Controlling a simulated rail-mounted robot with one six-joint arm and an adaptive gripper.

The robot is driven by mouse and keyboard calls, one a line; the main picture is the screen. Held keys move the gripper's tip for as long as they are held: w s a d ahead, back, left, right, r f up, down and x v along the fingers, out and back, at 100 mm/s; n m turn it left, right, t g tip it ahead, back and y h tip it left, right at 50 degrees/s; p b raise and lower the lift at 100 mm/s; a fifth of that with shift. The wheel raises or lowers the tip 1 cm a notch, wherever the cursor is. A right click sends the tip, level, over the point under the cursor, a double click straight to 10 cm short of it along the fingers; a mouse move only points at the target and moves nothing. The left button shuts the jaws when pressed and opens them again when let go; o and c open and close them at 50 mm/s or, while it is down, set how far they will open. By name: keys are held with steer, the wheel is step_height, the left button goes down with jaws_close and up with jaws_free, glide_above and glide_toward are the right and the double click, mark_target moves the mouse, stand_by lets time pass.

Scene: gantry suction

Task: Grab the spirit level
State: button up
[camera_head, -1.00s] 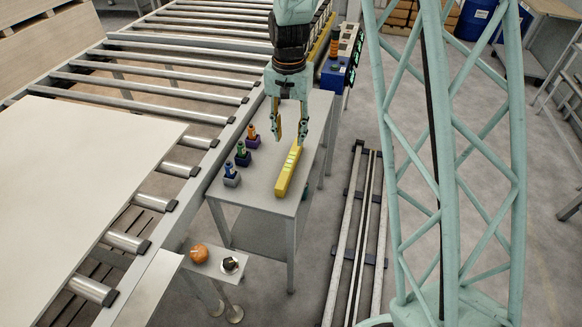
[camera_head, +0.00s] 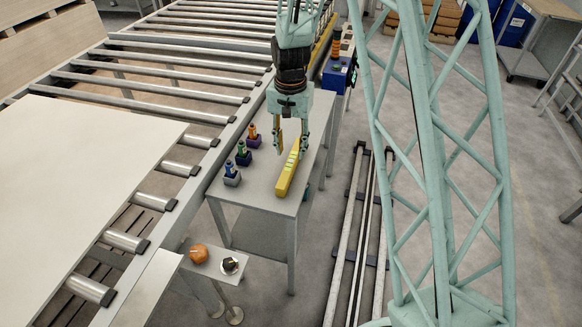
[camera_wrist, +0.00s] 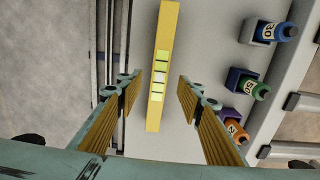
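The yellow spirit level (camera_head: 287,175) lies on the grey table (camera_head: 262,190), near its right edge. In the wrist view the spirit level (camera_wrist: 166,50) shows its pale green vial windows and runs up the picture between the two fingers. My gripper (camera_head: 290,150) is over the far end of the level, pointing down. In the wrist view my gripper (camera_wrist: 160,95) is open, with a finger on each side and clear gaps to the level. It holds nothing. The exact height above the level is hard to tell.
Several small bottles in holders, such as the blue one (camera_head: 231,173), stand left of the level. A roller conveyor (camera_head: 165,80) runs along the table's left. A small stand (camera_head: 212,262) with an orange object (camera_head: 198,254) is in front. Floor rails (camera_head: 350,235) lie to the right.

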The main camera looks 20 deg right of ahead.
mark_target(291, 161)
steer(key=shift+f, duration=1)
steer(key=shift+d+f+b, duration=0.1)
steer(key=shift+f+b, duration=0.9)
steer(key=shift+f, duration=1.65)
steer(key=c, duration=1.1)
